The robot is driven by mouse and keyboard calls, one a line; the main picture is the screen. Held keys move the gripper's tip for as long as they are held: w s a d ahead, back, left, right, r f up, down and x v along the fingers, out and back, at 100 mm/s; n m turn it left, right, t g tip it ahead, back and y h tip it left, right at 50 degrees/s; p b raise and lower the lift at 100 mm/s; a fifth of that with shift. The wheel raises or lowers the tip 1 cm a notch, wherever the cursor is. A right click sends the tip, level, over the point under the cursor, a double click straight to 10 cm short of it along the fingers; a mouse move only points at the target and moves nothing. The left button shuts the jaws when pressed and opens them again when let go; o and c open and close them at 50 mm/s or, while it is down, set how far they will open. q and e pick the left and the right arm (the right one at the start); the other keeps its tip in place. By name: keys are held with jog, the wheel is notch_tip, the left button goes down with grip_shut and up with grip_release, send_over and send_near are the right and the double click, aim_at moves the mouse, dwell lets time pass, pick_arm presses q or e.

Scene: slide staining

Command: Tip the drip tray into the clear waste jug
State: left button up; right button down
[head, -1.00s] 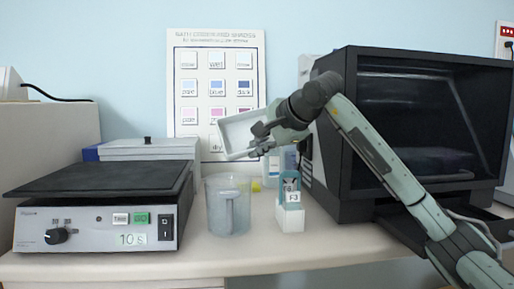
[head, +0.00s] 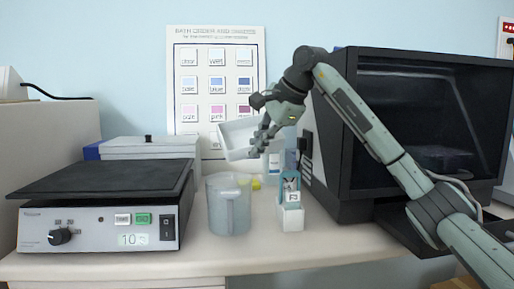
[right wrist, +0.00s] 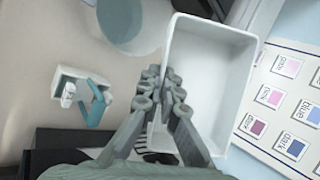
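The white drip tray (head: 240,139) is tilted, in the air above the clear waste jug (head: 231,207) and slightly to its right. My right gripper (head: 268,133) is shut on the tray's near side wall. In the right wrist view the fingers (right wrist: 161,82) pinch the rim of the tray (right wrist: 212,75), whose inside looks plain white with no clear sign of liquid. The jug stands upright on the bench, its handle facing the front; it also shows in the right wrist view (right wrist: 132,22), beside the tray. What is in the jug cannot be told. My left gripper is not in view.
A white holder with a teal-handled slide rack (head: 291,216) stands close right of the jug. A bottle (head: 273,165) is behind. The hot plate (head: 98,222) is at left, a dark cabinet (head: 352,200) at right. A colour chart (head: 185,40) hangs behind.

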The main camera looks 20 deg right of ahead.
jog(key=shift+g, duration=0.7)
jog(key=m+g+y, duration=0.1)
jog(key=g, duration=0.2)
jog(key=shift+a+f+g+y, duration=0.1)
jog(key=shift+f+g+y, duration=0.2)
jog(key=shift+g, duration=0.7)
jog(key=shift+r, duration=0.1)
